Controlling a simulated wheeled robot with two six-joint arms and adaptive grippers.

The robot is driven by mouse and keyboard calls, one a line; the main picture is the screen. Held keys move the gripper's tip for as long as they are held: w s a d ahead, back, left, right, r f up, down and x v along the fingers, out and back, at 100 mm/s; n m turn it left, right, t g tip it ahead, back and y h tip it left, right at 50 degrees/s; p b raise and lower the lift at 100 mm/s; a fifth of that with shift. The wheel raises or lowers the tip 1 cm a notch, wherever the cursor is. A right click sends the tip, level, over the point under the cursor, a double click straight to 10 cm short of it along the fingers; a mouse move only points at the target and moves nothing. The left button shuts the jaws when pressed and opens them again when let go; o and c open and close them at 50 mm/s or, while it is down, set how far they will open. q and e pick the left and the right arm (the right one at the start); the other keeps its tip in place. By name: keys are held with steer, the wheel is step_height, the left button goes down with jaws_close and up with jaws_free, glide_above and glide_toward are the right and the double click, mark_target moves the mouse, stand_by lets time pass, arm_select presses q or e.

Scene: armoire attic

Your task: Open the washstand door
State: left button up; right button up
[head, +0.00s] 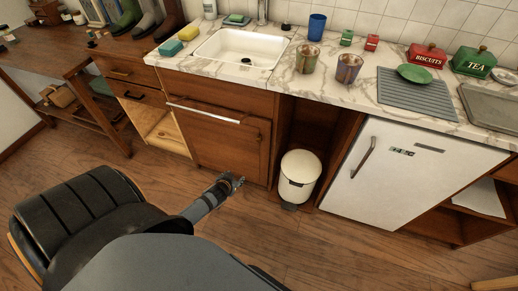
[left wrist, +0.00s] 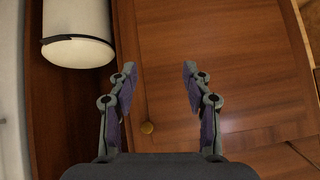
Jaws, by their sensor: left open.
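The washstand door (head: 215,143) is a brown wooden panel below the white sink, and it looks closed. It fills much of the left wrist view (left wrist: 225,70). A small round brass knob (left wrist: 147,128) sits near its edge on the bin side. My left gripper (head: 238,182) is in front of the door's lower right part in the head view. In the left wrist view its two fingers (left wrist: 158,75) are apart with nothing between them. The knob lies lower in that picture than the fingertips, between the fingers' lines. My right gripper is not in view.
A white pedal bin (head: 299,175) stands right of the door; it shows at upper left in the wrist view. A pale rail (head: 203,113) crosses the door's top. A white fridge (head: 400,172) is further right. A black chair (head: 75,220) is at left.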

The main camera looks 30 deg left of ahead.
arm_select(q)
steer(key=w+r+t+b, duration=0.2)
steer(key=w+r+b, duration=0.1)
steer(key=w, duration=0.2)
steer(key=t+b, duration=0.2)
glide_toward(258, 140)
steer(key=shift+n, duration=0.5)
steer(key=b+x, duration=0.2)
steer(key=x, duration=0.6)
steer(key=shift+w+f, duration=0.2)
steer(key=shift+w, duration=0.4)
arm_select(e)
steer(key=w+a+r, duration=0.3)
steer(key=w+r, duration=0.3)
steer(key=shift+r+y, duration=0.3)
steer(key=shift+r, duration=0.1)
arm_select(q)
steer(key=shift+c, duration=0.2)
jaws_close()
